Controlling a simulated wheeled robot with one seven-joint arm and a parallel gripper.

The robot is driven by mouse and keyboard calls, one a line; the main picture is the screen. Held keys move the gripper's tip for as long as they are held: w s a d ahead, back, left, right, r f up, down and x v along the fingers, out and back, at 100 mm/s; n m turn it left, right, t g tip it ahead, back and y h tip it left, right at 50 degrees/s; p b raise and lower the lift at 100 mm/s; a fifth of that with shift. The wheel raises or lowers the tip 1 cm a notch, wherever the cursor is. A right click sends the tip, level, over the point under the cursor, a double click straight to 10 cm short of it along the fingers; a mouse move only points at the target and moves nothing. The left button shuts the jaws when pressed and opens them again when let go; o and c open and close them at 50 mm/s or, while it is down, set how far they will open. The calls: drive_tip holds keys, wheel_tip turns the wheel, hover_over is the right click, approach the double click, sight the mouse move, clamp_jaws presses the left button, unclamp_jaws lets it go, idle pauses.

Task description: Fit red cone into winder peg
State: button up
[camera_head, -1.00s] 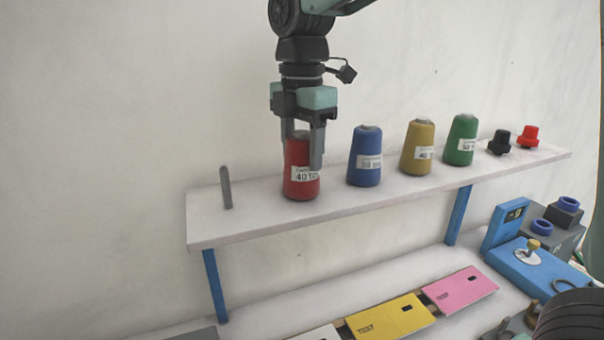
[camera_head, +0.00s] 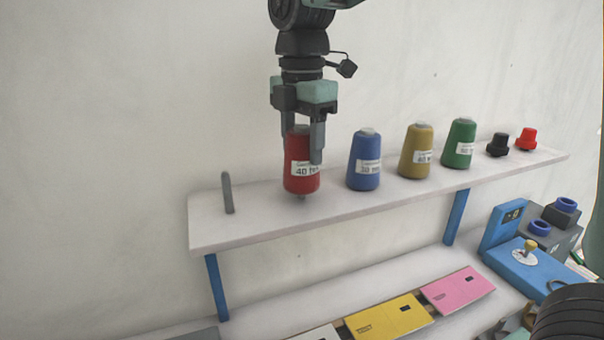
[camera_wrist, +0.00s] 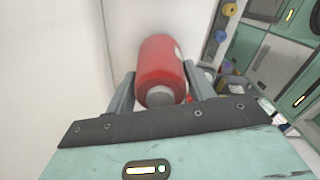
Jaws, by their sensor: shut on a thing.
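The red cone (camera_head: 301,178), with a white label, is held upright by my gripper (camera_head: 303,152) over the white shelf. A short peg tip (camera_head: 302,197) shows just under its base. My gripper is shut on the cone's upper part, one finger on each side. In the wrist view the red cone (camera_wrist: 162,65) sits between both fingers, its grey top end toward the camera. A bare grey peg (camera_head: 228,192) stands upright at the shelf's left end, left of the cone. Which part is the winder peg I cannot tell for sure.
The white shelf (camera_head: 250,226) also holds blue (camera_head: 364,165), yellow (camera_head: 416,155) and green (camera_head: 459,145) cones and black (camera_head: 498,145) and red (camera_head: 526,139) small spools. Below are coloured cards (camera_head: 390,317) and a blue machine (camera_head: 530,268). Air above the shelf's left is free.

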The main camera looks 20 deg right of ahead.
drive_tip(key=shift+r+p, duration=2.75)
drive_tip(key=shift+r, duration=0.45)
drive_tip(key=shift+r, duration=0.2)
drive_tip(key=shift+r+p, duration=2)
drive_tip(key=shift+p, duration=0.05)
drive_tip(key=shift+f, duration=0.1)
